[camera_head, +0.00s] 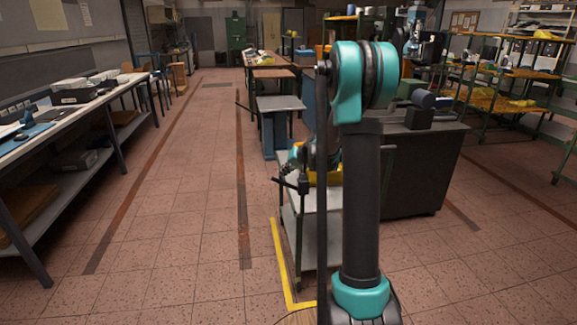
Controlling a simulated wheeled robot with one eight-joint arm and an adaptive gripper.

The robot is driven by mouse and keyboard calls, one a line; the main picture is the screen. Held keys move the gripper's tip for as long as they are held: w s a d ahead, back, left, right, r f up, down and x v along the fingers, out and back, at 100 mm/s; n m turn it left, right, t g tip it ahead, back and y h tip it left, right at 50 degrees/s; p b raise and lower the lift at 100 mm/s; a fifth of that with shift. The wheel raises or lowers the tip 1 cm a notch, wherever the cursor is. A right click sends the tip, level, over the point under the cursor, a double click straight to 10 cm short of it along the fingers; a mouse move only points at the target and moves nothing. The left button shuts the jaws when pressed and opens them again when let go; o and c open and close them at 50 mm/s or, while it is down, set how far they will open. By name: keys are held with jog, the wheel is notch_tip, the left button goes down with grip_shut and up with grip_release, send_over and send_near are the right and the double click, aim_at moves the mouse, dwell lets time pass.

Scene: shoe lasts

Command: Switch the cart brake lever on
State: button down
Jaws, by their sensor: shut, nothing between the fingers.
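The cart (308,238) is a grey, two-level unit standing on the floor at the picture's middle, partly hidden behind my upright arm. A dark lever (284,184) with a small knob at its left end sticks out to the left at the cart's upper left corner. I take it for the brake lever; its on or off position cannot be read. My gripper (287,172) is small and dark here, below a teal wrist part. It is shut and empty, just above the lever; whether it touches the lever cannot be told.
Yellow floor tape (281,265) runs beside the cart's left and front. A dark cabinet (425,175) stands behind my arm to the right. A long workbench (75,115) lines the left side. The tiled floor between bench and cart is clear.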

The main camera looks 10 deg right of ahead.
jog(key=shift+s+a+f, duration=0.1)
jog(key=shift+a+f, duration=0.15)
jog(key=shift+f, duration=0.15)
jog(key=shift+a, duration=0.15)
